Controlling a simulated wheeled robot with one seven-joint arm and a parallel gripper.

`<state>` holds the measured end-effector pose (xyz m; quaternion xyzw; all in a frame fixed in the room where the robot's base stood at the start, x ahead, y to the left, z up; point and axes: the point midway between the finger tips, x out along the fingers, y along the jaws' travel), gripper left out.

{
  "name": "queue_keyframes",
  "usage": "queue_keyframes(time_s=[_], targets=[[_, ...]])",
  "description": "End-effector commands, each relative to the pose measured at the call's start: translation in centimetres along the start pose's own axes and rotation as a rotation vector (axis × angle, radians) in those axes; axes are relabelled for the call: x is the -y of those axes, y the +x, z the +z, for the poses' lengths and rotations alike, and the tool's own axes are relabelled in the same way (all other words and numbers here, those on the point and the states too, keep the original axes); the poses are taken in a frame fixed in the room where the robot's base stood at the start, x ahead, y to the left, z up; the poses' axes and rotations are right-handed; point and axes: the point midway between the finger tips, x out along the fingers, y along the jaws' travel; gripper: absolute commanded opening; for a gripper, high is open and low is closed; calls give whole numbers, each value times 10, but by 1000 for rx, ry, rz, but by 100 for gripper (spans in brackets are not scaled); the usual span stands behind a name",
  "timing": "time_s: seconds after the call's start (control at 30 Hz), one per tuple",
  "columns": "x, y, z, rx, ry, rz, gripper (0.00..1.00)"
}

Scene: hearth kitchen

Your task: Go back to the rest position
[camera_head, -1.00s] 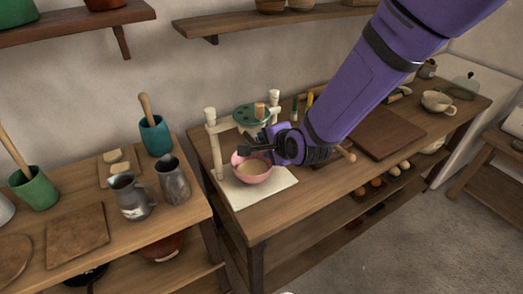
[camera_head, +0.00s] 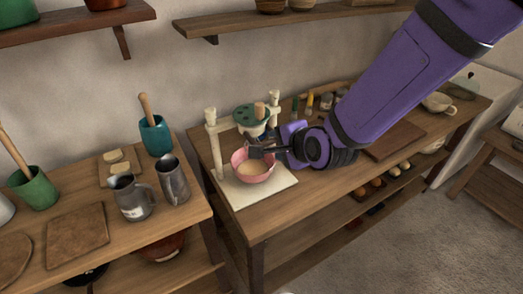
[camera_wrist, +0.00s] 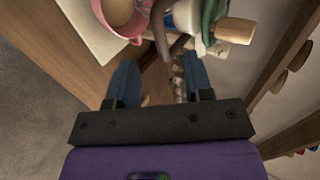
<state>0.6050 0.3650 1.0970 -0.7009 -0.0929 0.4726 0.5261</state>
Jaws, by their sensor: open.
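My gripper (camera_head: 268,148) is open, close to the right rim of a pink bowl (camera_head: 240,171) that holds something tan. The bowl sits on the pale base board (camera_head: 284,183) of a cream stand with a green disc (camera_head: 245,116) on top. In the wrist view my gripper (camera_wrist: 158,85) shows two blue-grey fingers apart with no object held between them. The pink bowl (camera_wrist: 98,12) lies ahead at the upper left there. Whether a finger touches the bowl I cannot tell. My purple arm reaches in from the upper right.
A brown board (camera_head: 398,139) and a cup (camera_head: 437,103) stand on the right of the table. Small bottles (camera_head: 309,102) stand behind the stand. Pitchers (camera_head: 130,197) and a teal pot (camera_head: 155,136) are on the left table. A wall shelf (camera_head: 280,20) runs above.

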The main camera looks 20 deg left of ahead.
Motion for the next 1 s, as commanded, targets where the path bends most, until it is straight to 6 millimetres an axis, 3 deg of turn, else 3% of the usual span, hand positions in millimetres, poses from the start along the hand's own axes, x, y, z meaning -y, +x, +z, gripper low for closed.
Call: queue_keyframes(time_s=[0.5, 0.63, 0.77, 1.0], targets=[[0, -4, 0, 0, -1, 0, 47], [5, -12, -11, -15, -28, 8, 47], [17, -39, -40, -52, -110, 42, 47], [32, -118, -105, -135, -315, 163, 47]])
